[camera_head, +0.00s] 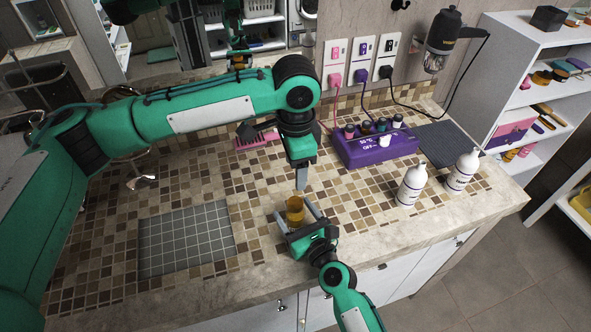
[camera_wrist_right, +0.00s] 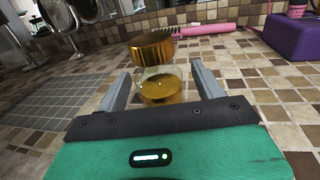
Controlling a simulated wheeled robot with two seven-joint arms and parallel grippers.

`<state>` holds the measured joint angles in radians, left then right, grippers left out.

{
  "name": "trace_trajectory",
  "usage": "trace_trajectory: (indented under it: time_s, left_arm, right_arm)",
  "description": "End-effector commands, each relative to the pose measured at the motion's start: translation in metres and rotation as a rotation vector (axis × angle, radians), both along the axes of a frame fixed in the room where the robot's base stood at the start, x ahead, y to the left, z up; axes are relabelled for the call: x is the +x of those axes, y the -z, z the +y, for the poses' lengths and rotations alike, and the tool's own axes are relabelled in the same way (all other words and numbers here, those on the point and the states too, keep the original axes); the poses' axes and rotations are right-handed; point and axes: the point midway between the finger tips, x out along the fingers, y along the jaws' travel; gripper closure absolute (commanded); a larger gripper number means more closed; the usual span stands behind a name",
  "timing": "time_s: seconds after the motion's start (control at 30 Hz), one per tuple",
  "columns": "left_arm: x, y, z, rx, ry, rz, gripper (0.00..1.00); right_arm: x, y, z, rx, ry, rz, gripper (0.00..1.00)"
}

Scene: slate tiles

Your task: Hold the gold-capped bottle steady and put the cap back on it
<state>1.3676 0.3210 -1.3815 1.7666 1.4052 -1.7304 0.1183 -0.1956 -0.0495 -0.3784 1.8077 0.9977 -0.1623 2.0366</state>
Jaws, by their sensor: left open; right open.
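The bottle (camera_wrist_right: 163,88) is clear glass with amber liquid and stands on the tiled counter. Its gold cap (camera_wrist_right: 152,47) is at the top of the bottle in the right wrist view, looking slightly tilted and off to the left; I cannot tell how well it is seated. The cap also shows in the head view (camera_head: 295,203). My right gripper (camera_head: 298,218) is open, with one finger on each side of the bottle and gaps visible in the wrist view (camera_wrist_right: 160,85). My left gripper (camera_head: 301,180) is open and empty, pointing down just above the cap.
A grey grid mat (camera_head: 185,240) lies to the left. A purple box (camera_head: 375,148) with several small bottles stands behind right. Two white pump bottles (camera_head: 411,185) (camera_head: 462,170) stand at the right. A pink brush (camera_head: 257,139) lies behind. The counter's front edge is near my right gripper.

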Motion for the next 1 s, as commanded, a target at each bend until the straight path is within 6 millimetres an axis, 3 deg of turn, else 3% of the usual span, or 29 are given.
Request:
trace_trajectory:
  time_s: [0.5,0.7,1.0]
  left_arm:
    - [0.000,0.025,0.000,0.000,0.000,0.000,0.40]
    - [0.000,0.029,0.000,0.000,0.000,0.000,0.40]
    - [0.000,0.029,0.000,0.000,0.000,0.000,0.40]
  right_arm:
    - [-0.088,0.003,-0.048,-0.001,0.000,0.003,0.31]
    - [-0.103,0.001,-0.057,0.000,0.000,0.001,0.31]
    - [-0.106,0.000,-0.059,0.000,0.000,0.001,0.31]
